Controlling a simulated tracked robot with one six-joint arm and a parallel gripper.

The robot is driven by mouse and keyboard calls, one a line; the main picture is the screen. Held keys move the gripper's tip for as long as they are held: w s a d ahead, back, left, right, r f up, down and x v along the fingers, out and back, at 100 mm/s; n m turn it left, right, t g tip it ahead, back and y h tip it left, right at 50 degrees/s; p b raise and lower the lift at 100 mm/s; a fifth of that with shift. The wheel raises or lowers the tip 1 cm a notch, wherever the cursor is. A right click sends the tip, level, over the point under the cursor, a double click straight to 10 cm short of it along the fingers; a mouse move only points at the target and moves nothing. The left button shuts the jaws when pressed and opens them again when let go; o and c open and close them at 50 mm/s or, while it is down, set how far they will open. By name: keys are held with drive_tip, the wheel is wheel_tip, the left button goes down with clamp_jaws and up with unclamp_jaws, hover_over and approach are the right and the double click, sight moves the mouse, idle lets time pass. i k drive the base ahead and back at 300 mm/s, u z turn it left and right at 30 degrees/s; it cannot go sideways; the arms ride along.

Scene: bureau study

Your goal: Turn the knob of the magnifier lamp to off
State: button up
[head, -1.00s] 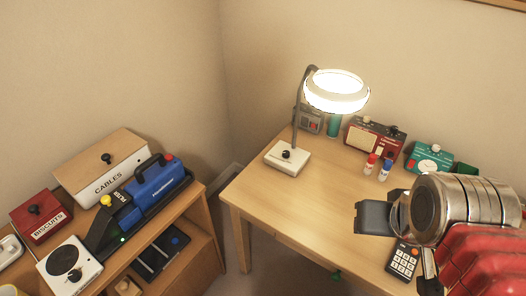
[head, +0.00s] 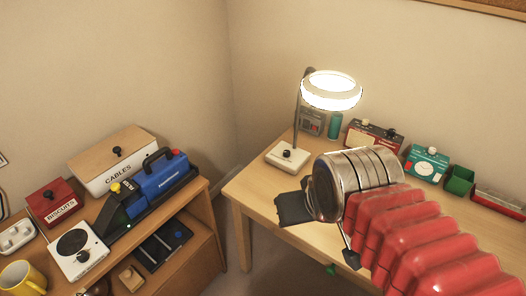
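The magnifier lamp (head: 332,90) stands at the back left of the desk, and its ring head is lit bright white. Its dark knob (head: 287,155) sits on top of the white square base (head: 280,163); the pointer direction is too small to read. My gripper (head: 322,232) is over the front of the desk, to the right of and nearer than the lamp base, not touching it. Its two dark fingers show apart on either side of my metal wrist, with nothing seen between them. The wrist hides part of them.
A red radio (head: 372,135), a teal device (head: 426,162) and a green box (head: 460,180) line the desk's back. The left cabinet holds a cables box (head: 112,170), a blue machine (head: 160,178) and a yellow mug (head: 24,277). Bare desk (head: 255,190) lies before the lamp base.

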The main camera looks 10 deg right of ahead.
sight(287, 153)
drive_tip(key=u, duration=1.5)
drive_tip(key=i, duration=1)
drive_tip(key=u, duration=0.05)
